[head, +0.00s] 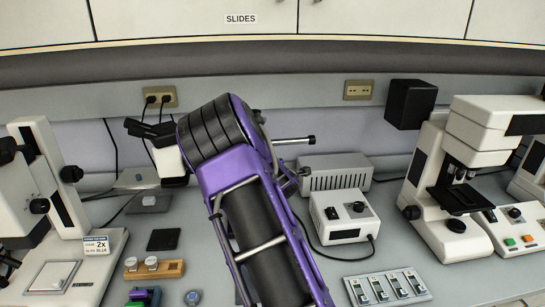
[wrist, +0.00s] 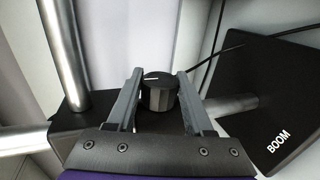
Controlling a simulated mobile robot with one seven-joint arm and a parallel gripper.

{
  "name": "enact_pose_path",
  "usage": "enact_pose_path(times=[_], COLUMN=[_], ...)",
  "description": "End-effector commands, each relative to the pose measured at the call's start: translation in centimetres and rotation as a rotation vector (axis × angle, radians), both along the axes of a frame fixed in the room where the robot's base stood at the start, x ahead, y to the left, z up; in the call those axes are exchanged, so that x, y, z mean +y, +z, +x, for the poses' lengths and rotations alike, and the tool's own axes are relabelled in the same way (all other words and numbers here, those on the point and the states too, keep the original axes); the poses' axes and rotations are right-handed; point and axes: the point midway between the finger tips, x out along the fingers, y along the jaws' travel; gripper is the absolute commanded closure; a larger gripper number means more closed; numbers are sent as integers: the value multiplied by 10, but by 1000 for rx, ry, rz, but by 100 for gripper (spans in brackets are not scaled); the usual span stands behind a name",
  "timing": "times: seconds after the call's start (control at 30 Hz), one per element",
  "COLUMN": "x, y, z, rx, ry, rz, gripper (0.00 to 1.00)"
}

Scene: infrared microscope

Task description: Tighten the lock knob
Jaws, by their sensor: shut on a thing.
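The lock knob (wrist: 158,93), a black ribbed knob with a white line on its top, sits on a dark block (wrist: 70,128) in the wrist view. My gripper (wrist: 158,90) has one grey finger on each side of the knob and is shut on it. The contact faces are partly hard to see. In the head view my purple arm reaches forward over the bench and hides the gripper and the knob.
A black plate marked BOOM (wrist: 275,95) is right of the fingers; a silver post (wrist: 65,50) rises at left. In the head view, a boom rod (head: 295,140) shows beside my arm. A white control box (head: 342,216) and microscope (head: 470,170) stand at right.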

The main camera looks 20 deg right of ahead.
Motion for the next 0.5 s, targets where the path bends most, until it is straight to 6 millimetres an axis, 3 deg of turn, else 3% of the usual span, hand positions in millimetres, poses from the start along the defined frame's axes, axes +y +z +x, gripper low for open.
enact_pose_path(times=[0.03, 0.5], x=[-1, -1], y=[8, 2], z=[0, 0], rx=[30, 213], ry=[-1, -2], rz=[8, 62], gripper=[100, 100])
